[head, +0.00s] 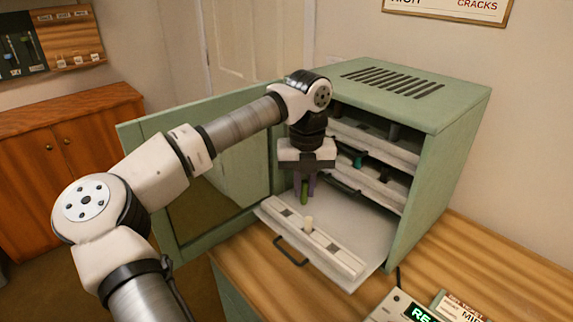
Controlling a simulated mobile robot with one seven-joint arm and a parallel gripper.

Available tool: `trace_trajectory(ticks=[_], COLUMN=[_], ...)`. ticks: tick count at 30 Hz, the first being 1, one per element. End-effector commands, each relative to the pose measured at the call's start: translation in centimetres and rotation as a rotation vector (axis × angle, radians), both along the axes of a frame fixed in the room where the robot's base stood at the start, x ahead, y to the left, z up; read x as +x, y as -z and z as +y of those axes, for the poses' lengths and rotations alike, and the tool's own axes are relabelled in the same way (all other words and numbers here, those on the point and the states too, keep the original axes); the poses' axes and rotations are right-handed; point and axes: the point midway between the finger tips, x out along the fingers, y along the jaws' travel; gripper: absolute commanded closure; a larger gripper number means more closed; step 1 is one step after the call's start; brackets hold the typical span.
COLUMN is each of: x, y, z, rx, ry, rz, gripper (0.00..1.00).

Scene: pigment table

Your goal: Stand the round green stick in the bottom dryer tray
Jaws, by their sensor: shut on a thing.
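My gripper (304,187) points down and is shut on the round green stick (304,197), which hangs upright between the fingertips. It is over the inner left part of the bottom dryer tray (350,262), which is pulled out at the front of the green dryer (452,140). The tray has a white slotted bar with dark square openings along its front.
The dryer's door (155,180) is swung open to the left, close to my arm. Upper trays (385,185) with dark handles sit inside, one with a teal piece (357,160). A device with a lit display (420,311) stands on the wooden table (490,270) at the lower right.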

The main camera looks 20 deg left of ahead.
Motion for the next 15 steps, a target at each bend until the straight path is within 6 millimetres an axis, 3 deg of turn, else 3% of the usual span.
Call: trace_trajectory(ticks=[6, 15], x=[2.4, 2.8], y=[0.6, 1.8], z=[3.8, 4.7], rx=[-0.003, 0.000], ry=[0.103, 0.132], rz=[0.001, 0.000], gripper=[1.00, 1.00])
